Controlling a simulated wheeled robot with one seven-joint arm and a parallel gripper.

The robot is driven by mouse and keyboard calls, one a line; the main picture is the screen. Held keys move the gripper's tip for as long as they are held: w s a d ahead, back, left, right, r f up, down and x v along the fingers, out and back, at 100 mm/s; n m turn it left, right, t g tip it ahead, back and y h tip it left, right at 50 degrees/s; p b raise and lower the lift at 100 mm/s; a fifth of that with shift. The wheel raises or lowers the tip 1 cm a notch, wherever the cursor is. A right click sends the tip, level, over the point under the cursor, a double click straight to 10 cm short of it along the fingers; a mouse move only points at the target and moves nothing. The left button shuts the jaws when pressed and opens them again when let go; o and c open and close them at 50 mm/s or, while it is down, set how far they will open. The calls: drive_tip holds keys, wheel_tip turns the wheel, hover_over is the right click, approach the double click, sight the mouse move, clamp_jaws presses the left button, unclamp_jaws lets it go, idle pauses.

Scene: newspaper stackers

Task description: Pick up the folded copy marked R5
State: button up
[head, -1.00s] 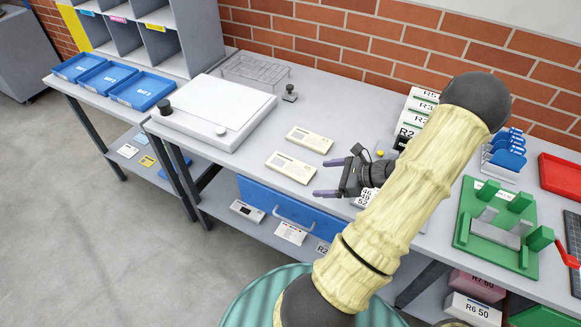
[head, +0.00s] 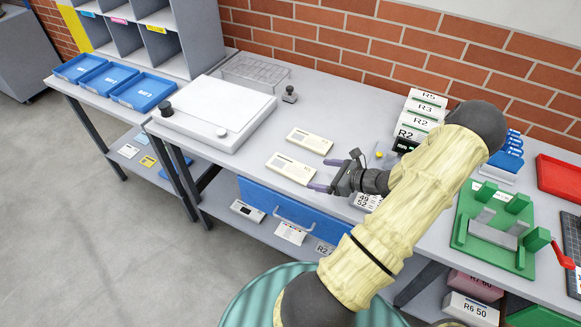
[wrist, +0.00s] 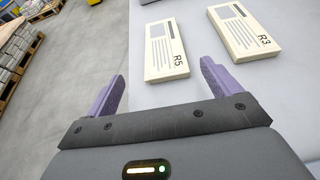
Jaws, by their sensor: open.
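The folded copy marked R5 (head: 290,167) is a cream, flat block lying on the grey bench. In the wrist view R5 (wrist: 166,52) lies just ahead of my purple fingers, its printed mark at the near end. A similar copy marked R3 (head: 309,140) lies behind it; in the wrist view R3 (wrist: 241,32) is to the right. My gripper (head: 326,175) is open and empty, just right of R5's near end, fingers pointing left towards it. In the wrist view my gripper (wrist: 163,72) has R5 roughly between the lines of its fingers, apart from both.
A white flat-topped machine (head: 215,112) stands left of the copies. A stack of labelled bundles (head: 424,108) is behind my arm. A green fixture (head: 498,230) and a red tray (head: 564,178) are at the right. The bench's front edge is close below R5.

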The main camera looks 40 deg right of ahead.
drive_tip(key=p, duration=0.1)
approach(291, 167)
drive_tip(key=x, duration=0.3)
drive_tip(key=shift+a+f, duration=0.2)
drive_tip(key=shift+a, duration=0.1)
drive_tip(key=shift+s, duration=0.1)
drive_tip(key=shift+w+p, duration=0.3)
drive_tip(key=shift+p, duration=0.05)
drive_tip(key=p+x, duration=0.1)
drive_tip(key=x, duration=0.3)
drive_tip(key=shift+w+d+p, duration=0.1)
drive_tip(key=shift+w+p, duration=0.2)
drive_tip(key=shift+p, duration=0.1)
drive_tip(key=shift+c, duration=0.4)
drive_tip(key=c, duration=1)
